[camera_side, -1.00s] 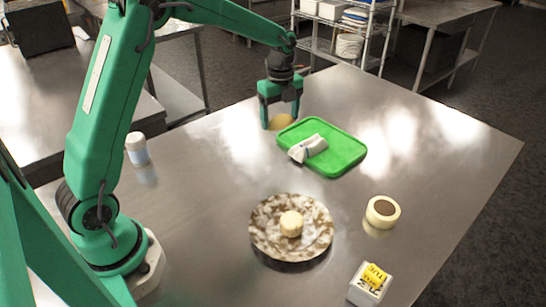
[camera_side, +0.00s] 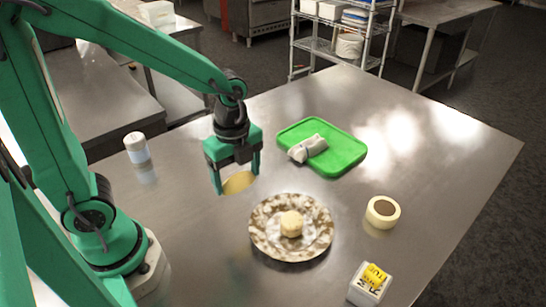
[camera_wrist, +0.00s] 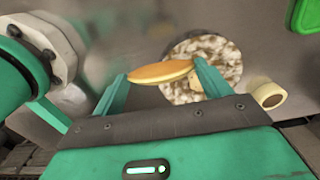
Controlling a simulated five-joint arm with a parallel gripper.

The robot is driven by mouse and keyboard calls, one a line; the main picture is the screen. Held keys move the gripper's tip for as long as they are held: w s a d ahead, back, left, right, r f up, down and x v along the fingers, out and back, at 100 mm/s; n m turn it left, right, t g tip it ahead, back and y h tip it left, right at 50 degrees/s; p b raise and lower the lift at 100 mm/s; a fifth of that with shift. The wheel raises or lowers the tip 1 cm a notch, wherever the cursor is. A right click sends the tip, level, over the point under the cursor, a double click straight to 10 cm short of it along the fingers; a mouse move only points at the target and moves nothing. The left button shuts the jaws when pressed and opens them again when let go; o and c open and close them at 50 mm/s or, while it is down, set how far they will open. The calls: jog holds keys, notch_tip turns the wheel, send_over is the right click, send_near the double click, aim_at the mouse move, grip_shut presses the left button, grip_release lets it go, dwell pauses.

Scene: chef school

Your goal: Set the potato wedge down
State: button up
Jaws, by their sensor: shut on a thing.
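The potato wedge (camera_side: 238,183) is a flat yellow piece held between the fingertips of my gripper (camera_side: 237,178). In the wrist view the wedge (camera_wrist: 162,72) looks golden with an orange-brown edge and spans the gap between the two green fingers of my gripper (camera_wrist: 160,80). My gripper is shut on it, pointing down above the steel table, left of and a little behind the marbled plate. I cannot tell the exact height.
The marbled plate (camera_side: 262,243) bears a small pale round item (camera_side: 291,223). A green tray (camera_side: 343,155) holds a folded grey-white cloth (camera_side: 307,148). A tape roll (camera_side: 382,212), a white block with yellow label (camera_side: 369,284) and a white bottle (camera_side: 137,148) stand around.

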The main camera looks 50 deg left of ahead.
jog(key=s+f, duration=0.1)
jog(key=s, duration=0.4)
send_over(216, 198)
jog(key=shift+f, duration=3.6)
jog(key=shift+f, duration=0.15)
jog(key=shift+f, duration=1.85)
jog(key=shift+f, duration=0.1)
jog(key=o, duration=1)
jog(key=shift+r, duration=6.1)
